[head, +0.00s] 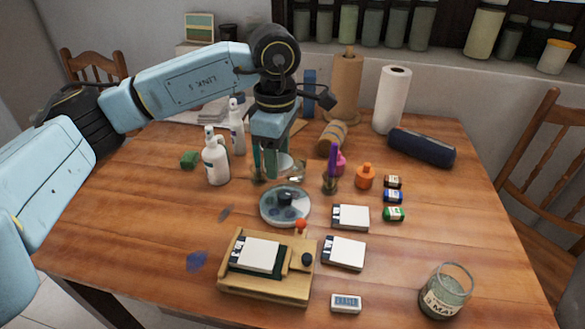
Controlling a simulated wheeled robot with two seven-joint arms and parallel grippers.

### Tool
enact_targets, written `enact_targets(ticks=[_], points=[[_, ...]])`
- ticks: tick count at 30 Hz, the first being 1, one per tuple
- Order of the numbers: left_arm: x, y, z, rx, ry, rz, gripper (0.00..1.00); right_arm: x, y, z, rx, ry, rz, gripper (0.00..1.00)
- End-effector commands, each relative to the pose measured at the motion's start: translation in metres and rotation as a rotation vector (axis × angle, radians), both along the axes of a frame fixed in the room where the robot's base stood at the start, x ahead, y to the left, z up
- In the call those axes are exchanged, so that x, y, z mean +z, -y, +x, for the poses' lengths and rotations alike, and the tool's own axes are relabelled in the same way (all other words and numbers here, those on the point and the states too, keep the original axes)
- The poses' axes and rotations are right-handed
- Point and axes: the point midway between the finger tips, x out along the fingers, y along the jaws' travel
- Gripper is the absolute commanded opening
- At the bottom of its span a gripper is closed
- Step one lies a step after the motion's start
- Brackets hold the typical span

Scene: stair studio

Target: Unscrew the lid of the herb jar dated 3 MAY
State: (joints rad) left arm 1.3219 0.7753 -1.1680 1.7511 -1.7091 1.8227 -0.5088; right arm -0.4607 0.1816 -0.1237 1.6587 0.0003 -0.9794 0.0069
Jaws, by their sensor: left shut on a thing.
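The herb jar (443,298) is a clear glass jar with dark contents and a pale label reading "3 MA", the rest out of sight. It stands upright at the front right of the table; its rim shows and I see no lid on it. My left gripper (272,168) points down over the back middle of the table, far from the jar. It is shut on a pale round thing (285,162), partly hidden by the fingers; it may be a lid, but I cannot tell. My right gripper is not in view.
A round dish (272,207) lies below my left gripper. White spray bottles (216,166) stand left of it. A wooden press (240,284), white boxes (350,217) and a small display (346,303) lie in front. The wooden table (450,205) is clear behind the jar.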

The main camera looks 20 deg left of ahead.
Motion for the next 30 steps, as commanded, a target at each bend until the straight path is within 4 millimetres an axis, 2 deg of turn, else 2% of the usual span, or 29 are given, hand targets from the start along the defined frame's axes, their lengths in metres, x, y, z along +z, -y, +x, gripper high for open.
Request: enact_targets(ticks=[3,16,24,30], points=[[-0.001,-0.009,0.005,0.314,-0.005,-0.001,0.23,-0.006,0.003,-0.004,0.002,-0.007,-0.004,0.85],[-0.01,-0.05,0.017,1.473,-0.003,0.001,0.23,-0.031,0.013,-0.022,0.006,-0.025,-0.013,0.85],[-0.021,-0.082,0.017,2.203,-0.003,0.005,0.23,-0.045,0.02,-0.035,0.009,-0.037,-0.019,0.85],[-0.029,-0.103,0.014,2.679,-0.002,0.004,0.23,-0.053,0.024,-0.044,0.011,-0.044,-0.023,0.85]])
